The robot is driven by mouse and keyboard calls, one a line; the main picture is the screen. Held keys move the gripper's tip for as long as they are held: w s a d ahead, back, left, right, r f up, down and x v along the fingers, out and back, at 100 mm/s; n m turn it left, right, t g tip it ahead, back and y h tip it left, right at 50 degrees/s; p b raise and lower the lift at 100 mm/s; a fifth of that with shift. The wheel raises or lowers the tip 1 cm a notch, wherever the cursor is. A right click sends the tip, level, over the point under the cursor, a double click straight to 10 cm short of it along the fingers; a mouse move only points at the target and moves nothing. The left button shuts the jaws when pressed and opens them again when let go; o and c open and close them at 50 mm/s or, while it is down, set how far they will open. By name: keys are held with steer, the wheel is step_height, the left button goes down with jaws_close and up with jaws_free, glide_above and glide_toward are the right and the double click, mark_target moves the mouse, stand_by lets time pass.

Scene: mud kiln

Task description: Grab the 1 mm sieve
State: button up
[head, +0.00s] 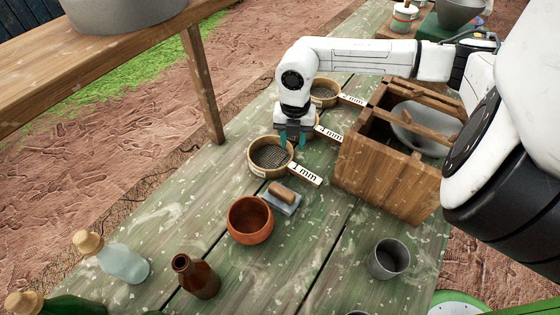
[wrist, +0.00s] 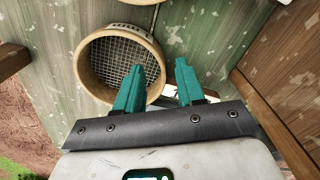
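The 1 mm sieve (head: 270,157) is a round, tan-rimmed sieve with grey mesh. It lies on the green table, with its "1 mm" label (head: 305,174) to its lower right. My gripper (head: 293,146) points down by the sieve's far right edge in the head view, apparently above table level.
The 2 mm sieve, mostly hidden behind my gripper, and another sieve (head: 324,92) lie farther back. A wooden crate (head: 385,180) stands close on the right. A block with a wooden handle (head: 283,195), a terracotta bowl (head: 250,222), bottles (head: 196,278) and a grey cup (head: 388,260) stand nearer.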

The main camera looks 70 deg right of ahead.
mark_target(293, 152)
steer(key=f, duration=0.5)
steer(key=shift+s+a+p, duration=0.15)
steer(key=shift+a+p, duration=0.25)
steer(key=shift+r, duration=0.1)
steer(key=shift+c, duration=0.2)
jaws_close()
